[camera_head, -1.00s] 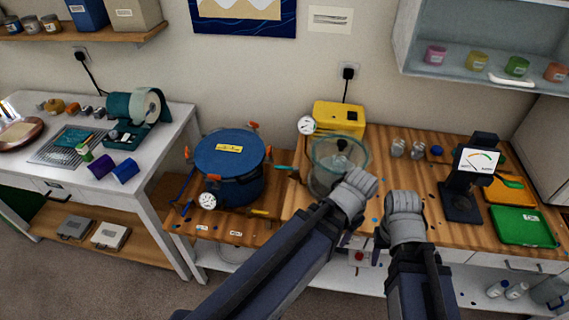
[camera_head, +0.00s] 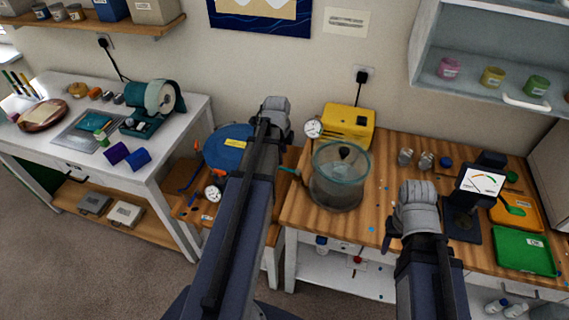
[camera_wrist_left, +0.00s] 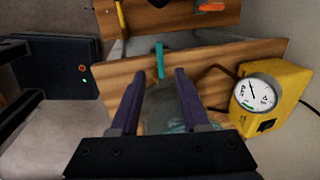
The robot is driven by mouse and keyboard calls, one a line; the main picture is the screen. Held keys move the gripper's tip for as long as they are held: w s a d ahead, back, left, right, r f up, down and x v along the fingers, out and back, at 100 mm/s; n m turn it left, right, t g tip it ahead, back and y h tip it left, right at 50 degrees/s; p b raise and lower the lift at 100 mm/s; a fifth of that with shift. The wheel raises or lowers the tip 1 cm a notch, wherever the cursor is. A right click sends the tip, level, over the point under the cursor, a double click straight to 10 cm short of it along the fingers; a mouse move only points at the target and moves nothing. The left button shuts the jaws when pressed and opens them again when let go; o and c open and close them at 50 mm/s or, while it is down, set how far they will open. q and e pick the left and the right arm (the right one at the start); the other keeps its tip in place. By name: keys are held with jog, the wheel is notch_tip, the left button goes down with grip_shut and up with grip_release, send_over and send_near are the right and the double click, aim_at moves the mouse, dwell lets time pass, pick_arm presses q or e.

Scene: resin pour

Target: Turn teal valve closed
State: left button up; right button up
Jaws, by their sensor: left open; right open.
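The teal valve handle (camera_head: 289,170) shows as a short teal bar just left of the clear glass chamber (camera_head: 341,185) in the head view. In the left wrist view the teal valve handle (camera_wrist_left: 159,58) stands upright in front of a wooden panel, just beyond and between my fingertips. My right gripper (camera_head: 417,192) is open above the wooden bench's front, left of the gauge stand.
A yellow pump box (camera_head: 349,124) with a round dial (camera_head: 313,128) stands behind the glass chamber. The gauge stand (camera_head: 470,195), an orange tray (camera_head: 515,212) and a green tray (camera_head: 524,251) are at the right. Small jars (camera_head: 426,161) stand behind.

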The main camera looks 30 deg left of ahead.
aim_at(284, 168)
pick_arm(q)
jog(key=shift+f, duration=0.15)
jog(key=f+b, duration=0.2)
jog(key=w+f+b, duration=0.1)
jog(key=f+b, duration=0.4)
jog(key=shift+w+a+f+b, duration=0.1)
jog(key=shift+w+f+b, duration=0.15)
jog(key=shift+b, duration=0.1)
jog(key=shift+r, duration=0.1)
grip_shut()
dwell(1.1)
